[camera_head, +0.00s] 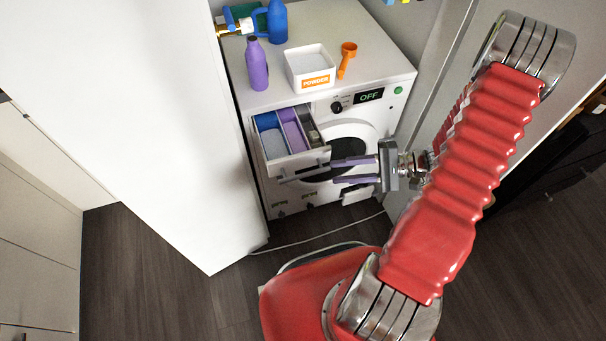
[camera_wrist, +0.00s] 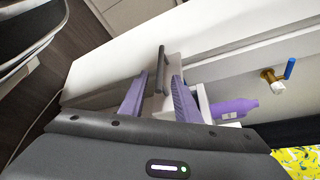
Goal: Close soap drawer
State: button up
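The soap drawer (camera_head: 302,164) is pulled out of the white washer's upper left front. Its blue and purple compartments show from above, with pale powder in the blue one. A dark handle bar runs along its front; the bar also shows in the wrist view (camera_wrist: 160,68). My gripper (camera_head: 334,171) is in front of the washer, at the right end of the drawer front. Its two purple fingers are apart. In the wrist view the handle bar appears between the fingers, with gaps on both sides; I cannot tell whether either finger touches it.
The white washer (camera_head: 370,77) stands between a white panel (camera_head: 170,120) on the left and another on the right. On top are a purple bottle (camera_head: 257,66), a blue bottle (camera_head: 277,22), a powder box (camera_head: 309,69) and an orange scoop (camera_head: 346,58). A cord crosses the floor.

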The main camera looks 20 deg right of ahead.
aim_at(304, 174)
jog(key=x, duration=1.1)
grip_shut()
jog(key=shift+f, duration=0.1)
dwell(0.5)
